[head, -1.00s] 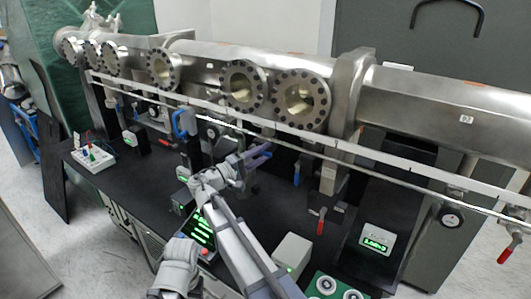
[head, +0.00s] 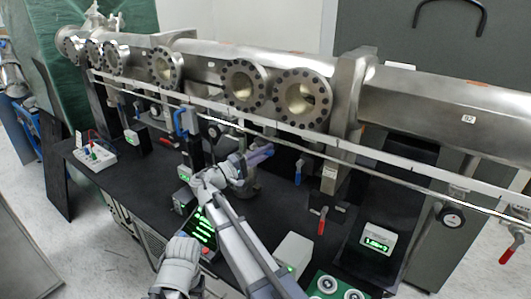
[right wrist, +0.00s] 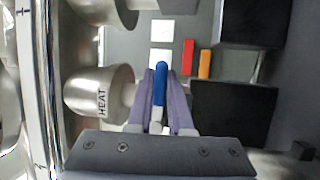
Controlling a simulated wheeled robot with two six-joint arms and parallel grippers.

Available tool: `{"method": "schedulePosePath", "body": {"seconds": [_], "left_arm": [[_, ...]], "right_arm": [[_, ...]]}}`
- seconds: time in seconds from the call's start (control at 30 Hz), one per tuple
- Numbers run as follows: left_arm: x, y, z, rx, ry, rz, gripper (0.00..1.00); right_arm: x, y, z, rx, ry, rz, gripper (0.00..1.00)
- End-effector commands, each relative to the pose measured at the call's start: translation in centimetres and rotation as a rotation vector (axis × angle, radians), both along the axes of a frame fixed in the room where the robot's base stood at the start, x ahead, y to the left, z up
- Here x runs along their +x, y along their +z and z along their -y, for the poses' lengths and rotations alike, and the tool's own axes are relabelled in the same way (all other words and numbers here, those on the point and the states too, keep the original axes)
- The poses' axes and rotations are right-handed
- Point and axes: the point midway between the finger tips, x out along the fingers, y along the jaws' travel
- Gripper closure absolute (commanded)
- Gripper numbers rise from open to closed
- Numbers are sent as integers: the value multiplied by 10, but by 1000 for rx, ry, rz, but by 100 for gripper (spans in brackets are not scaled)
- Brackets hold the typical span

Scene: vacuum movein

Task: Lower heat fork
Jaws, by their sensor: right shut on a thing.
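A metal cylinder marked HEAT (right wrist: 100,95) lies left of my right gripper in the right wrist view. A lever with a blue tip (right wrist: 160,82) and pale lower part stands between the purple fingers of my right gripper (right wrist: 160,98), which is shut on it. In the head view my right gripper (head: 262,154) is below the long steel tube, above the black bench; there the held lever is hidden by the gripper and wrist.
The steel tube (head: 430,95) with round flanged ports runs across the back, with a white rail (head: 400,170) in front. Another blue lever (head: 298,172) and a red-handled lever (head: 321,221) hang to the right. A green-lit display (head: 377,240) stands on the bench.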

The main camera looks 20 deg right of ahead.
Motion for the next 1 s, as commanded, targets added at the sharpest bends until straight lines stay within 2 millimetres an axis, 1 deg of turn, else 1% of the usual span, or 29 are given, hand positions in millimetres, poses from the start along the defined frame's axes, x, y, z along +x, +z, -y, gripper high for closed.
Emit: {"method": "schedulePosePath", "body": {"seconds": [0.53, 0.8, 1.0], "left_arm": [[0, 0, 0, 0, 0, 0, 38], [0, 5, 0, 0, 0, 0, 38], [0, 4, 0, 0, 0, 0, 38]], "right_arm": [[0, 0, -1, 2, 1, 0, 100], [0, -6, -1, 76, 1, 96, 100], [0, -7, -1, 78, 1, 98, 100]]}}
